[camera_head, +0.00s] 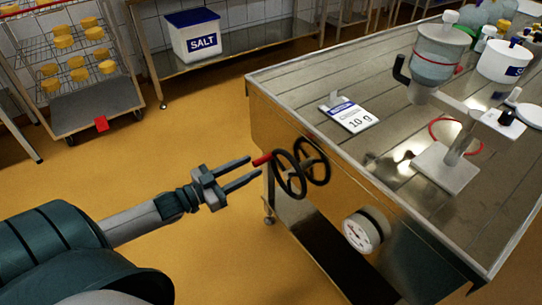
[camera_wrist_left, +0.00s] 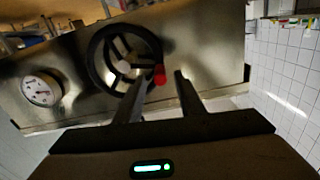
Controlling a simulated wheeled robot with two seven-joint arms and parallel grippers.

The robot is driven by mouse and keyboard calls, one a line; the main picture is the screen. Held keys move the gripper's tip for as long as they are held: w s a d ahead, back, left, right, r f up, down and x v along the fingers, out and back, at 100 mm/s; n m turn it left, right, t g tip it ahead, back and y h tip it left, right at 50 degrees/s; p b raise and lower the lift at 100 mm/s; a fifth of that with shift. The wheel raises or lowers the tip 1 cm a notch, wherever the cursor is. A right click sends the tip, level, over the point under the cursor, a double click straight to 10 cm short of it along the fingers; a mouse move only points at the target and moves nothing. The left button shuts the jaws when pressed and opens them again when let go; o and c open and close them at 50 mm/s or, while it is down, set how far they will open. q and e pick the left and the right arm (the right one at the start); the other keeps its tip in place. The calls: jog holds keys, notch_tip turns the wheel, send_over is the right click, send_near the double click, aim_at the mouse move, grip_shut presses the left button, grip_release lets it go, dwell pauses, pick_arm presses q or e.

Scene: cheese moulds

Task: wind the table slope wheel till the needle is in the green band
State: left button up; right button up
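The slope wheel (camera_head: 290,173) is a black spoked handwheel on the steel table's (camera_head: 262,108) side panel. Its red handle (camera_head: 262,160) sticks out from the rim towards my left gripper (camera_head: 256,166). That gripper is open, its two fingertips at the red handle. In the left wrist view the wheel (camera_wrist_left: 98,62) shows ahead and the red handle (camera_wrist_left: 159,75) appears between the fingertips (camera_wrist_left: 160,79); I cannot tell whether they touch it. The round white gauge (camera_head: 360,233) sits right of the wheel. It also shows in the left wrist view (camera_wrist_left: 40,91); its needle and band are too small to read.
On the tabletop are a "10 g" card (camera_head: 349,115), a stand with a filled funnel-like vessel (camera_head: 436,64) and a white tub (camera_head: 503,61). A salt bin (camera_head: 193,37) stands on a back bench. A cheese rack (camera_head: 95,103) is at the left. The floor around my left arm is clear.

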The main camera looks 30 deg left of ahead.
aim_at(271, 156)
pick_arm(q)
jog(key=x, duration=0.9)
jog(key=shift+c, duration=0.4)
jog(key=shift+s, duration=0.1)
grip_shut()
